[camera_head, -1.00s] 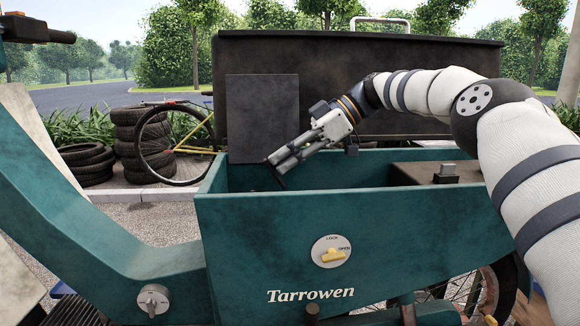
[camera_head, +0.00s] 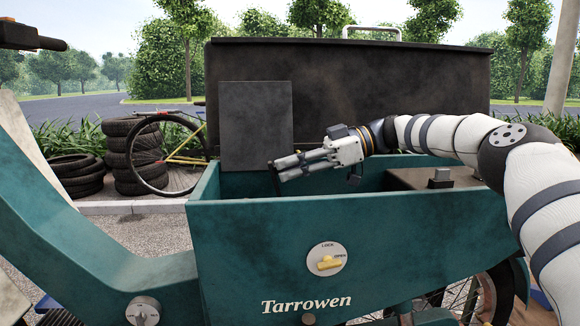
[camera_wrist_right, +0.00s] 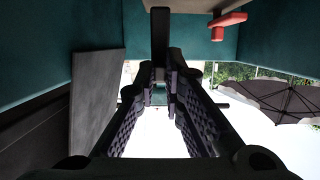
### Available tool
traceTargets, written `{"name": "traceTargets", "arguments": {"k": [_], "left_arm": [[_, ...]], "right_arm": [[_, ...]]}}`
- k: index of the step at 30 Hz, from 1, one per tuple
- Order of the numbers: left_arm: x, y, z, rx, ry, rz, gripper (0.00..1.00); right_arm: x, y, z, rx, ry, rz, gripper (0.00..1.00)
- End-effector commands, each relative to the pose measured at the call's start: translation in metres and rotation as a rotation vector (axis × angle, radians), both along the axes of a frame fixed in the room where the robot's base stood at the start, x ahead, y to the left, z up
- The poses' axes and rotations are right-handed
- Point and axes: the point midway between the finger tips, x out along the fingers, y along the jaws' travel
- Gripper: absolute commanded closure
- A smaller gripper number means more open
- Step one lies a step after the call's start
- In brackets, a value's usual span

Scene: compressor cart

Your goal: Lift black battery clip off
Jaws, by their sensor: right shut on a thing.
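In the head view my right gripper (camera_head: 277,167) is over the open teal box, close to its rear left, with its fingers pointing left and nearly level. Its fingers are shut on a narrow dark piece, the black battery clip (camera_head: 277,183), which hangs down from the fingertips. The right wrist view shows the clip as a black bar (camera_wrist_right: 160,35) between the fingertips (camera_wrist_right: 160,72). A red piece (camera_wrist_right: 225,24), perhaps another clip, stays apart from the fingers in that view. The battery itself is hidden behind the front wall. My left gripper is out of view.
The teal box front wall (camera_head: 400,240) carries a yellow lock knob (camera_head: 328,262). A raised black lid (camera_head: 390,85) and a grey panel (camera_head: 256,125) stand behind. A dark block with a switch (camera_head: 440,177) is at the right. Tyres (camera_head: 130,150) lie beyond.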

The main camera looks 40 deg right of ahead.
Motion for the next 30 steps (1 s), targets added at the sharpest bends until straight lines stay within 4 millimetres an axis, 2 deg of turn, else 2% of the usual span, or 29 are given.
{"name": "traceTargets", "arguments": {"k": [4, 6, 7, 8, 17, 24, 30], "left_arm": [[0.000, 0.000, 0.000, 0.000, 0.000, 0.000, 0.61], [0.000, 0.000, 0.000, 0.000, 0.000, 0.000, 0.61], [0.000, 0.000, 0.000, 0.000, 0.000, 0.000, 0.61], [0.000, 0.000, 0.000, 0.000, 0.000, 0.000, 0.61], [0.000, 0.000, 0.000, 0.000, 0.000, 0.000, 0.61], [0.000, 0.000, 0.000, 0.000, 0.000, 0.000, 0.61], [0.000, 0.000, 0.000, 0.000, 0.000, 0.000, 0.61]], "right_arm": [[0.000, 0.001, 0.002, 0.004, -0.002, 0.000, 1.00], [0.000, 0.001, 0.002, 0.004, -0.002, 0.000, 0.79], [0.000, 0.001, 0.002, 0.004, -0.002, 0.000, 0.72], [0.000, 0.001, 0.001, 0.003, -0.001, 0.000, 0.70], [-0.001, -0.002, 0.002, 0.002, 0.000, 0.000, 0.70], [-0.023, -0.043, 0.015, 0.002, -0.001, -0.004, 0.70], [-0.034, -0.061, 0.022, 0.002, -0.001, -0.001, 0.70]]}}
